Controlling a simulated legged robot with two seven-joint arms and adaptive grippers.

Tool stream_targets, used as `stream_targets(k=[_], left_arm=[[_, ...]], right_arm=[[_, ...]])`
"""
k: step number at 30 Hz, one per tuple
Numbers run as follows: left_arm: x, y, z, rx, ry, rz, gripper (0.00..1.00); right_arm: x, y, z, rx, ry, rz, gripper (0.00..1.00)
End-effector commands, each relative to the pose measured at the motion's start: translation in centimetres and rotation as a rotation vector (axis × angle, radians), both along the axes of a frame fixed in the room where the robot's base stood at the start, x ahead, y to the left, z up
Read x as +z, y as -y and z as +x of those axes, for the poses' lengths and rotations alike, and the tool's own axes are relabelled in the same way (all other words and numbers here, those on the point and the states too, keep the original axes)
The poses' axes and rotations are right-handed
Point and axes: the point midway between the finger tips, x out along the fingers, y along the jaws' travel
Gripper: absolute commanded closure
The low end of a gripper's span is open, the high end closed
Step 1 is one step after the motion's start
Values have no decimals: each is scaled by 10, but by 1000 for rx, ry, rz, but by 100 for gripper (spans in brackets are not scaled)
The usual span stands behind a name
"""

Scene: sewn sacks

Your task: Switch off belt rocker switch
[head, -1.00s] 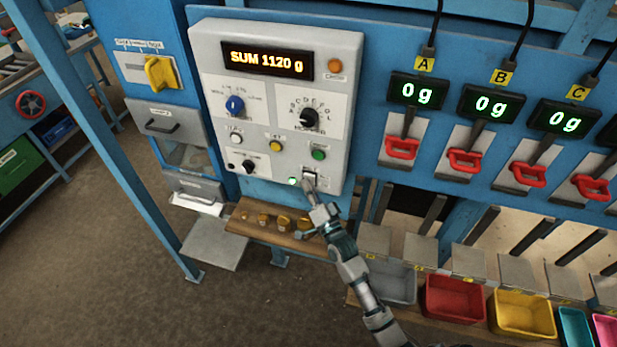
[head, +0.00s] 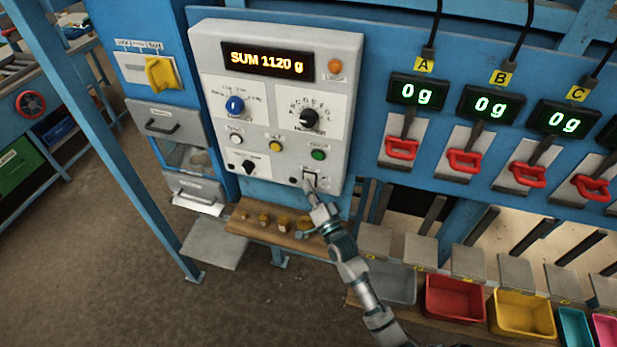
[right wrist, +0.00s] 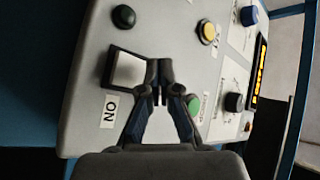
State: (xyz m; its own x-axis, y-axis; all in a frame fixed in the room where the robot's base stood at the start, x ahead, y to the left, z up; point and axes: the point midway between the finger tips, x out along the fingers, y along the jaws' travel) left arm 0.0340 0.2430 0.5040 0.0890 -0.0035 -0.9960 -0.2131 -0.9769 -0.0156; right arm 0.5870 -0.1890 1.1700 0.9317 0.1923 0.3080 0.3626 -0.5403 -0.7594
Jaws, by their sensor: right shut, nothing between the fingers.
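The belt rocker switch (head: 310,178) is a pale rocker in a dark frame, low on the right of the grey control box. It also shows in the right wrist view (right wrist: 128,70), beside a label reading "ON". A small round lamp (head: 293,181) left of the switch is dark; it also shows dark in the right wrist view (right wrist: 123,16). My right gripper (head: 312,191) is shut and empty, with its fingertips (right wrist: 160,82) at the switch's edge. I cannot tell whether they touch it. My left gripper is out of view.
The control box (head: 215,60) also carries a green button (head: 319,155), a yellow button (head: 276,146), knobs and a display reading "SUM 1120 g" (head: 267,62). A wooden shelf (head: 270,236) with several small brass pieces lies below. Red-handled levers (head: 402,148) stand to the right.

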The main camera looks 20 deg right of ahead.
Motion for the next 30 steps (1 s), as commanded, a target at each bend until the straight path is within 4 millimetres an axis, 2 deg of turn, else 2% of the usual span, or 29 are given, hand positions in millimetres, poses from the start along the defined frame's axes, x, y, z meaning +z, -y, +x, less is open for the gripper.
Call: stream_targets(k=[6,17,30], left_arm=[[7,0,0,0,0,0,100],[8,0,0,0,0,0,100],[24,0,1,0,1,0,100]], right_arm=[[0,-6,-9,0,-2,1,100],[-1,-8,-11,0,-2,1,100],[-5,-31,-45,1,-1,2,100]])
